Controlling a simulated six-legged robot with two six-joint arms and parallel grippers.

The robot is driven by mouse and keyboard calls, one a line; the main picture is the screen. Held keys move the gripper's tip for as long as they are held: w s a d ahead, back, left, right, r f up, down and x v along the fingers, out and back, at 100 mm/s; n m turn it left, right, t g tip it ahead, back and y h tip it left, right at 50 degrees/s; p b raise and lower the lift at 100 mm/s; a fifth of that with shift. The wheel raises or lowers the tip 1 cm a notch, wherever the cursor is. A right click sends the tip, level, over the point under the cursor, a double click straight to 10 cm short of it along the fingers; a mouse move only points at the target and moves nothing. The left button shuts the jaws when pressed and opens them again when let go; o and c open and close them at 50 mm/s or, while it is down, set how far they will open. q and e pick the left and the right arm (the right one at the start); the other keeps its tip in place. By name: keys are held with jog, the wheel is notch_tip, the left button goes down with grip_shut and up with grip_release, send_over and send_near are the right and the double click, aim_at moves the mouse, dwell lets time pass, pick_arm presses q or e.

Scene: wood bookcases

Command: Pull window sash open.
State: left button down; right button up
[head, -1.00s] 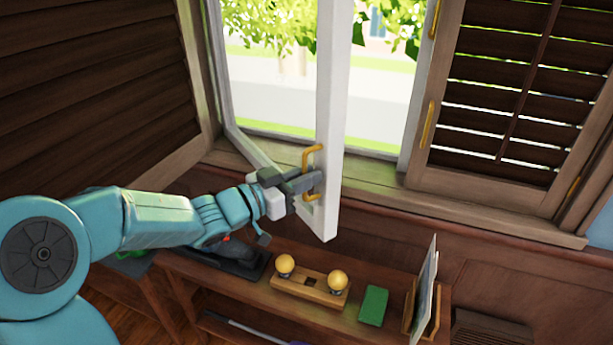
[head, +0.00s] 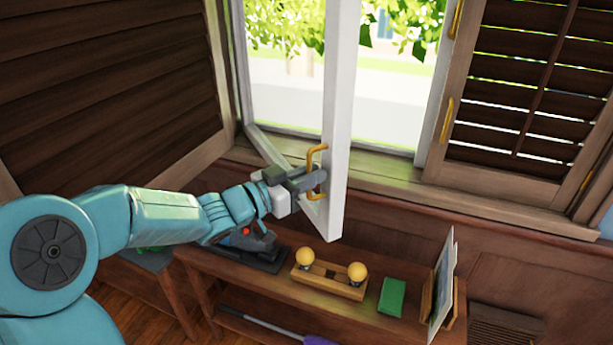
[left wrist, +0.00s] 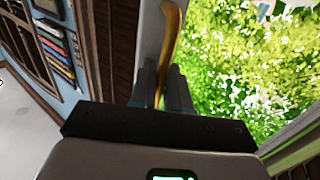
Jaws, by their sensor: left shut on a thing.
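The white window sash (head: 338,120) stands swung inward from the window, seen nearly edge-on in the head view. A yellow handle (head: 313,155) is fixed to its lower part. My left gripper (head: 316,179) is shut on the handle's lower part. In the left wrist view the yellow handle (left wrist: 171,40) runs down between the two fingers of my left gripper (left wrist: 161,88). My right gripper is in neither view.
A wooden bench (head: 230,287) stands below the sash. On it are a wooden block with two yellow knobs (head: 328,279), a green box (head: 392,297) and an upright picture in a holder (head: 441,290). Brown shutters (head: 530,95) flank the window on both sides.

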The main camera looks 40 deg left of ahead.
pick_arm(q)
jog(key=shift+r, duration=0.1)
jog(key=c, duration=1.3)
grip_release()
jog(key=shift+c, duration=0.2)
jog(key=b+v, duration=0.2)
jog(key=v, duration=1.4)
jog(key=shift+s+a, duration=0.1)
jog(key=shift+a, duration=0.05)
